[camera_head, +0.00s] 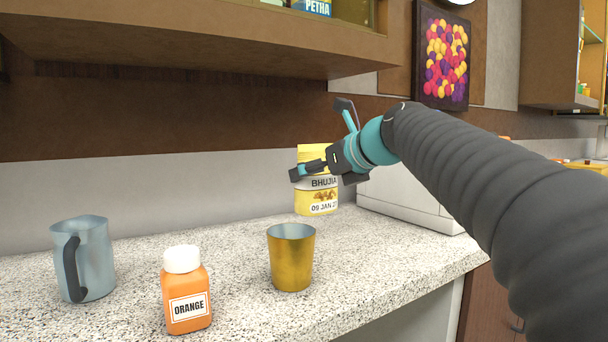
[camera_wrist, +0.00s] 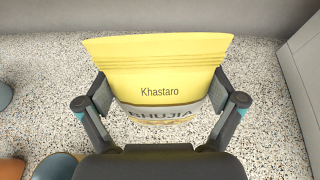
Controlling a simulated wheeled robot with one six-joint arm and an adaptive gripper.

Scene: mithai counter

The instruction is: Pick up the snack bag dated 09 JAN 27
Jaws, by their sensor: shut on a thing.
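The snack bag (camera_head: 317,204) is yellow with a grey band reading BHUJIA and a white label whose visible part reads "09 JAN 2"; the last digit is cut off or unclear. It is upright at the back of the counter. My gripper (camera_head: 312,170) is shut on its upper part. In the wrist view the bag (camera_wrist: 158,75) shows its yellow top with "Khastaro", and the fingers of my gripper (camera_wrist: 162,100) press on both its sides. The bag's lower front is hidden there. I cannot tell whether its base touches the counter.
On the speckled counter (camera_head: 240,240) stand a gold cup (camera_head: 290,262), an orange bottle marked ORANGE (camera_head: 187,300) and a grey jug (camera_head: 95,255). A white box-like unit (camera_head: 400,200) is right of the bag. A wooden shelf (camera_head: 200,45) overhangs above.

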